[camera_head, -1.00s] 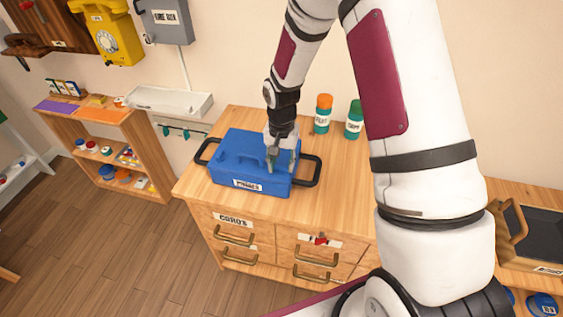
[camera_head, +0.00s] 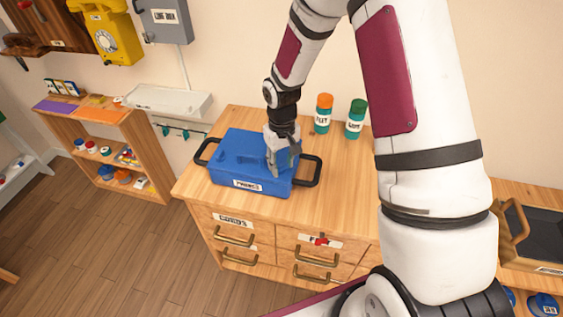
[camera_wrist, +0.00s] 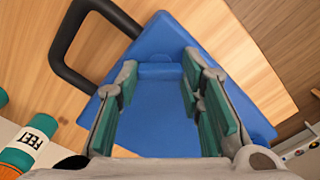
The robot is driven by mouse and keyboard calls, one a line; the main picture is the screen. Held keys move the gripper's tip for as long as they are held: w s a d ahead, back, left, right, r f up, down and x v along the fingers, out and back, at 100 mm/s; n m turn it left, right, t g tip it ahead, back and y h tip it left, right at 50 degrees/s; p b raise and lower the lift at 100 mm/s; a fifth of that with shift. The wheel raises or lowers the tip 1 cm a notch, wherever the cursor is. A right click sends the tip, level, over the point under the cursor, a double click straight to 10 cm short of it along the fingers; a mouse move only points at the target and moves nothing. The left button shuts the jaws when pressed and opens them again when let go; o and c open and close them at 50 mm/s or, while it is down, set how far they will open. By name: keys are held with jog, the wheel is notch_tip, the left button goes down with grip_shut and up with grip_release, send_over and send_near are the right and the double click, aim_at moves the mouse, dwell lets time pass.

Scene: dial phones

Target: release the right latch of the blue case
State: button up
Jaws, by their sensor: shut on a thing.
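The blue case (camera_head: 235,168) lies on top of the wooden drawer cabinet, with a white label on its front and a black loop handle at each end. My gripper (camera_head: 281,166) points down over the right end of the case. In the wrist view, my gripper (camera_wrist: 160,78) has its green-padded fingers on both sides of a small raised blue piece (camera_wrist: 160,71), which looks like the right latch, and is shut on it. The black right handle (camera_wrist: 68,50) shows beyond it. The fingers hide part of the case's right end in the head view.
An orange-capped bottle (camera_head: 323,114) and a green-capped bottle (camera_head: 356,119) stand behind and right of the case. The cabinet top (camera_head: 340,190) is bare to the right. A yellow phone (camera_head: 105,35) hangs on the wall at the upper left.

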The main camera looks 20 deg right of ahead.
aim_at(281, 165)
jog(key=n, duration=0.4)
jog(key=shift+n, duration=2.8)
jog(key=o, duration=1.2)
jog(key=shift+c, duration=0.2)
notch_tip(281, 165, up, 12)
